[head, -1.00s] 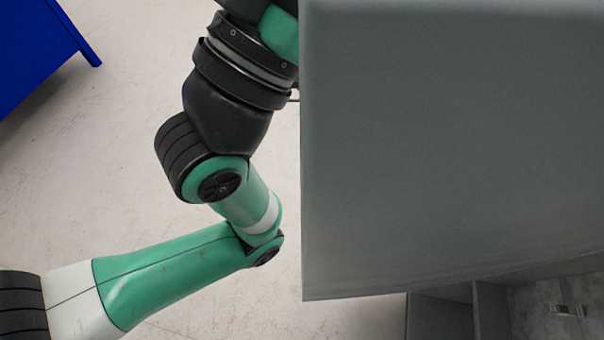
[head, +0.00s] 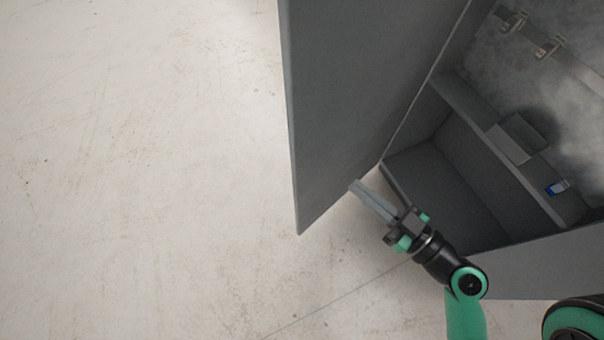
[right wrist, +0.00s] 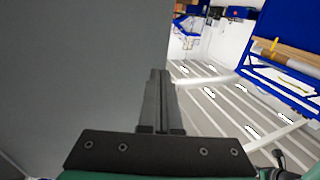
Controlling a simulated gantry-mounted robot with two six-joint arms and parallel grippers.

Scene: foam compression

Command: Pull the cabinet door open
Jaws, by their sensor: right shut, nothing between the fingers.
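The grey cabinet door (head: 350,100) stands swung open, its inner side facing the cabinet (head: 535,262), whose inside shows on the right. My right gripper (head: 356,188) is beside the door's lower part, between the door and the cabinet opening. Its two fingers are together and hold nothing. I cannot tell whether they touch the door. In the right wrist view the shut fingers (right wrist: 160,78) point forward, and a large grey panel (right wrist: 65,70), apparently the door, fills the left side. My left gripper is not in view.
Inside the cabinet are a shelf (head: 500,145), a grey box-like piece (head: 517,138) and a small blue-and-white item (head: 558,188). Metal fittings (head: 548,46) are on the inner wall. The floor (head: 140,170) left of the door is clear. A blue rack (right wrist: 268,75) shows in the right wrist view.

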